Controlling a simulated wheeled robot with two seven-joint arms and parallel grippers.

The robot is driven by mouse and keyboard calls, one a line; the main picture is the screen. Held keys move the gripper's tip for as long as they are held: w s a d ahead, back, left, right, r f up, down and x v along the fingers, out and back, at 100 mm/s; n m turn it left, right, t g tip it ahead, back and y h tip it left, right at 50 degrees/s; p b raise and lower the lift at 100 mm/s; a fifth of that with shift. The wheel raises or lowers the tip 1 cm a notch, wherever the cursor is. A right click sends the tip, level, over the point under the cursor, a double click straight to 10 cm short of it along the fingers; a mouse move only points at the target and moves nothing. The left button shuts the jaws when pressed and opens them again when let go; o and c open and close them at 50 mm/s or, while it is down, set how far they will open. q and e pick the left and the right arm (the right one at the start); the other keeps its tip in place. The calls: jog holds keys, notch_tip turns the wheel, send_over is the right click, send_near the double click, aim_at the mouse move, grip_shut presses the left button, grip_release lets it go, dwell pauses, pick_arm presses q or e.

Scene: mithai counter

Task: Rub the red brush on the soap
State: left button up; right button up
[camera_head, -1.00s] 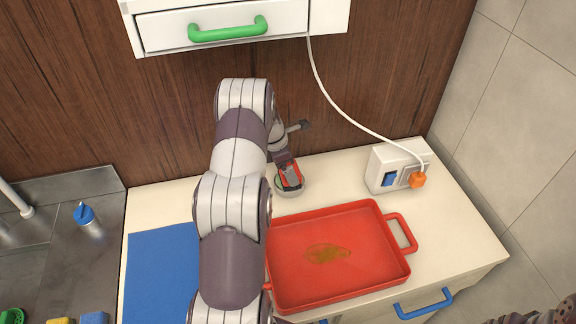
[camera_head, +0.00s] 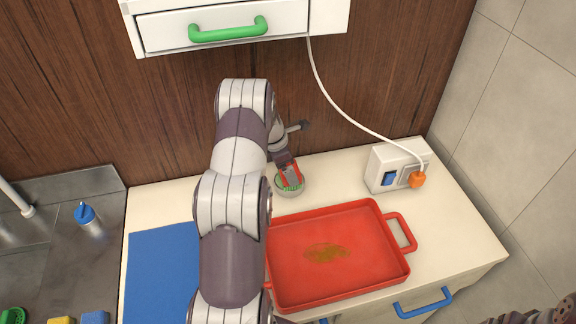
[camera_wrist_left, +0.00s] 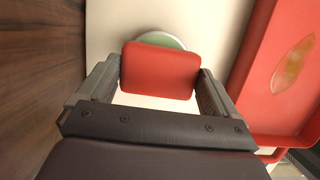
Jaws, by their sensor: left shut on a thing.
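My left gripper (camera_head: 291,174) is shut on the red brush (camera_wrist_left: 160,70), which shows as a red block between the two fingers in the left wrist view. In the head view the red brush (camera_head: 282,182) sits over a small round pale dish (camera_head: 291,194) at the back of the counter. Green soap (camera_wrist_left: 161,40) shows just beyond the brush in the wrist view. The brush hides part of the soap, and I cannot tell whether its bristles touch it. My right gripper is not in view; only a bit of my right arm shows at the bottom right.
A red tray (camera_head: 375,223) with a brown stain stands in front of the dish. A white socket box (camera_head: 384,160) with an orange plug (camera_head: 418,180) is at right. A blue mat (camera_head: 160,270) lies at left, beside the sink with a blue-capped bottle (camera_head: 88,218).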

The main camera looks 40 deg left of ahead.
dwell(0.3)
pick_arm(q)
notch_tip(320, 180, up, 7)
jog(key=p, duration=0.6)
dwell(0.4)
